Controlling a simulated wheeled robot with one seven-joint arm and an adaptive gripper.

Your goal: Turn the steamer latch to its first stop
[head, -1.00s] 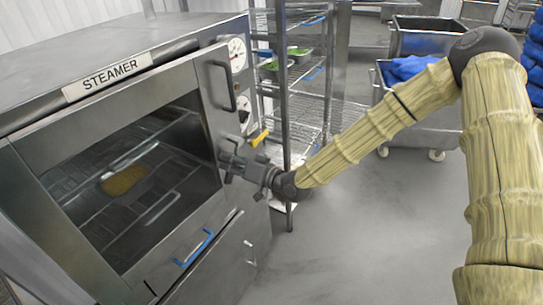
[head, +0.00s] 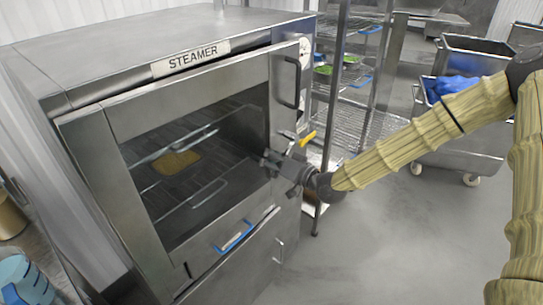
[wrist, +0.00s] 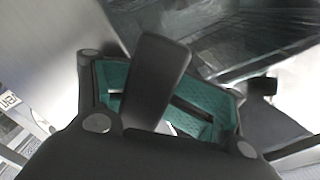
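The steamer (head: 125,118) stands at the left, with a large window in its door. A dark upright handle (head: 288,82) is on the door's right edge. Below it a grey lever with a yellow end (head: 307,138) sticks out to the right; I take this to be the latch. My gripper (head: 272,160) is at the door's right edge, just below the lever. I cannot tell whether it touches the lever. In the wrist view my gripper (wrist: 165,105) shows teal pads, with a dark bar across them that hides the gap between the fingers.
A tray of yellow food (head: 178,160) shows through the window. A blue handle (head: 234,238) is below it. A wire rack (head: 345,125) stands close on the right, behind my arm. A grey bin (head: 455,140) holds blue stuff. Floor at lower right is clear.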

